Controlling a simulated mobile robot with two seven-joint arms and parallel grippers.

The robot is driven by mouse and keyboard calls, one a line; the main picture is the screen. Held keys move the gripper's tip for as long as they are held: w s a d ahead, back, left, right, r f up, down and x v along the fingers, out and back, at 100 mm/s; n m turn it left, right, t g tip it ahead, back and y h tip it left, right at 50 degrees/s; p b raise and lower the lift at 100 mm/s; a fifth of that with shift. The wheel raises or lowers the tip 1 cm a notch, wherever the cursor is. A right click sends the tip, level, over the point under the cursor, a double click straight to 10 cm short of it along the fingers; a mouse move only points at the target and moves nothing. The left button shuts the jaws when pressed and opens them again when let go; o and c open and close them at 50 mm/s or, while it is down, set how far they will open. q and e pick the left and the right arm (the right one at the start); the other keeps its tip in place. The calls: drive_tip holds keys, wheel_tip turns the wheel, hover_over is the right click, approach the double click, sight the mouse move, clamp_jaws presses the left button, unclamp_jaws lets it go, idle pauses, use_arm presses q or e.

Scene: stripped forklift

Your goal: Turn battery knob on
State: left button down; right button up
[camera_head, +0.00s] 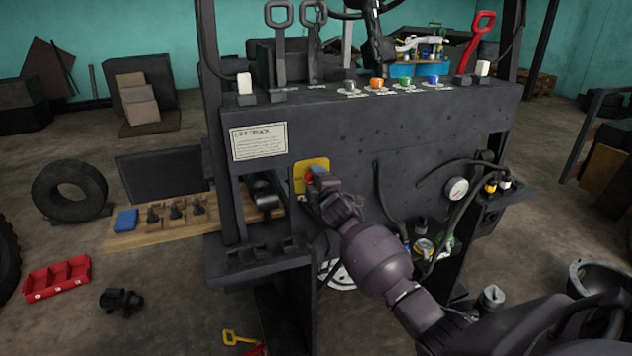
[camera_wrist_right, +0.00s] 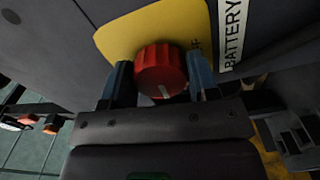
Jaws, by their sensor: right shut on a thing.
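The battery knob (camera_wrist_right: 160,72) is red and round with a pale pointer line. It sits on a yellow plate (camera_wrist_right: 130,37) beside a "BATTERY" label (camera_wrist_right: 233,35) in the right wrist view. In the head view the yellow plate (camera_head: 299,178) is on the front of the dark forklift panel (camera_head: 350,135), and my gripper partly hides the knob. My right gripper (camera_wrist_right: 161,82) has its two blue fingers on either side of the knob, shut on it. The pointer line slants towards the bottom of the wrist view. My left gripper is not in view.
Several coloured knobs (camera_head: 376,84) and levers stand on the panel's top ledge. A gauge (camera_head: 457,189) and black hoses hang right of my right arm. A wooden board (camera_head: 150,228) with small parts lies at left, near a red bin (camera_head: 57,279).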

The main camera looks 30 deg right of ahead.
drive_tip(key=o, duration=0.9)
drive_tip(key=v, duration=1.1)
drive_tip(key=shift+d+f, duration=0.1)
drive_tip(key=shift+w, duration=0.1)
drive_tip(key=s+a+f+m+g+y, duration=0.2)
drive_tip(key=s+a+f+m+y, duration=0.2)
drive_tip(key=s+a+f+m, duration=0.65)
drive_tip(key=s+a+f+g, duration=0.1)
drive_tip(key=s+f, duration=0.3)
drive_tip(key=s, duration=0.2)
drive_tip(key=s+a+f+m+g, duration=0.1)
drive_tip(key=s+f, duration=0.3)
drive_tip(key=s, duration=0.2)
drive_tip(key=s+a+f+m+g, duration=0.1)
drive_tip(key=s+f, duration=0.3)
drive_tip(key=s, duration=0.2)
drive_tip(key=shift+a+f+g, duration=0.25)
drive_tip(key=shift+f+g, duration=0.05)
drive_tip(key=shift+f, duration=0.05)
